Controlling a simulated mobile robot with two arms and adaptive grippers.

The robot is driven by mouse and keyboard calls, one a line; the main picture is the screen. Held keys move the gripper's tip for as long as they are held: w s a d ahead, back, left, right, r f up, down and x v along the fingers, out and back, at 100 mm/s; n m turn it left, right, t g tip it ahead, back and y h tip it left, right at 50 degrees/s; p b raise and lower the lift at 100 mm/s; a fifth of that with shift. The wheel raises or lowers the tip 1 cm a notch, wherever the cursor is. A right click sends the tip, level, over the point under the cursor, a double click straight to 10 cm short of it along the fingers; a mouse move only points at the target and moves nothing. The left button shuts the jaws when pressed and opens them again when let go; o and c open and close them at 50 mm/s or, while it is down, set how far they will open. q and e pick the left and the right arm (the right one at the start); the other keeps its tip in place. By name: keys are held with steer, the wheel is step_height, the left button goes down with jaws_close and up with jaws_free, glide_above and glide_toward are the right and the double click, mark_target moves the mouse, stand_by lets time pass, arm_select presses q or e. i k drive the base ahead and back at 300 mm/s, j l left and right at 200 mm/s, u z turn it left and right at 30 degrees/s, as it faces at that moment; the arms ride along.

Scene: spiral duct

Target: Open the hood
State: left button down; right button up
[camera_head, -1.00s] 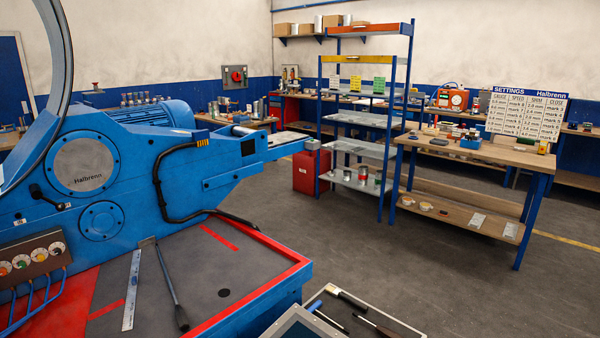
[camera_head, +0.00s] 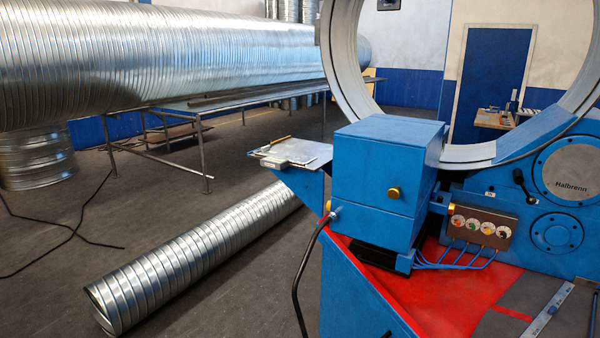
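A blue box-shaped cover (camera_head: 386,165) stands on the machine, left of the large metal ring (camera_head: 478,158). It looks like the hood, and it looks shut. Neither of my grippers is in view.
A small side shelf (camera_head: 293,153) with papers juts out left of the cover. A black hose (camera_head: 297,285) hangs at the machine's front left. A spiral duct (camera_head: 190,258) lies on the floor, and a large duct (camera_head: 170,55) rests on a metal stand.

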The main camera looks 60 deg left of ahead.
mark_target(389, 165)
steer(key=u, duration=1.55)
